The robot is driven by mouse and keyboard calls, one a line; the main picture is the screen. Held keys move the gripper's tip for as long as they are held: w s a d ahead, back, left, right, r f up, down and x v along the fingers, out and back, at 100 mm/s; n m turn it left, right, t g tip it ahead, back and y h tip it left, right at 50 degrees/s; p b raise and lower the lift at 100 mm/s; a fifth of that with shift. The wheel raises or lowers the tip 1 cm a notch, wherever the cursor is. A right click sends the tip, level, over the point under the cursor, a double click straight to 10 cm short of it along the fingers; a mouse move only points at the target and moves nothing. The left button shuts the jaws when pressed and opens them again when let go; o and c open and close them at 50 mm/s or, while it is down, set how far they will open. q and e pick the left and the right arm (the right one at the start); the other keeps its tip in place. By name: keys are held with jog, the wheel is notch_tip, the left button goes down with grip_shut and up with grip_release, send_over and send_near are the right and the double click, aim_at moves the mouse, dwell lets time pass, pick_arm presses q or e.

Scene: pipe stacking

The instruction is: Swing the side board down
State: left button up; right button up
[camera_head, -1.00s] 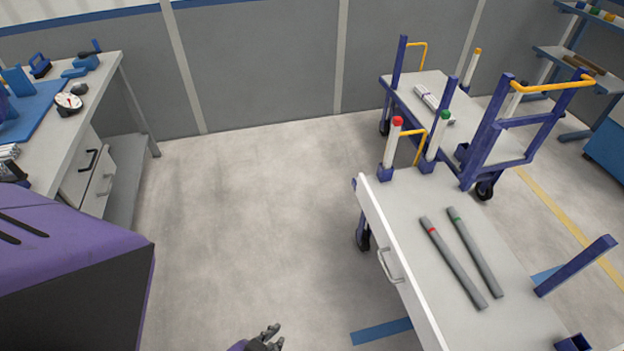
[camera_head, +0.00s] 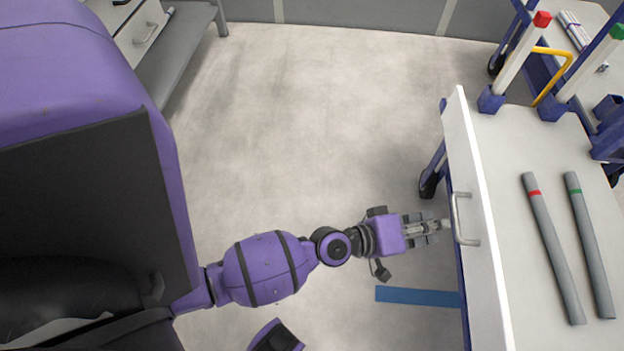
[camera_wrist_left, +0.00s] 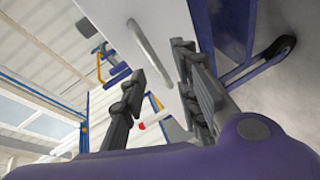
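The white side board (camera_head: 480,230) stands upright along the near side of the cart, with a metal handle (camera_head: 462,218) on its outer face. My left gripper (camera_head: 438,230) reaches in from the left, its fingertips close to the handle. In the left wrist view the fingers (camera_wrist_left: 160,62) are spread apart, with the handle (camera_wrist_left: 150,52) just beyond and between them on the board (camera_wrist_left: 125,18). I cannot tell whether they touch it. My right gripper is not in view.
Two grey pipes, one red-banded (camera_head: 552,245) and one green-banded (camera_head: 590,240), lie on the cart top (camera_head: 525,290). Posts with red (camera_head: 541,19) and green (camera_head: 617,31) caps stand at the far end.

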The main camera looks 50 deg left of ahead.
aim_at(457, 214)
pick_arm(q)
jog(key=w+d+n, duration=0.1)
jog(key=w, duration=0.1)
jog(key=w+n, duration=0.1)
jog(key=w, duration=0.1)
jog(key=w+d+n, duration=0.1)
jog(key=w, duration=0.2)
jog(key=shift+d+f+t, duration=0.3)
jog(key=shift+f, duration=0.1)
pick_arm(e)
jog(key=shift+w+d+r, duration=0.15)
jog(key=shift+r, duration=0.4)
pick_arm(q)
grip_shut()
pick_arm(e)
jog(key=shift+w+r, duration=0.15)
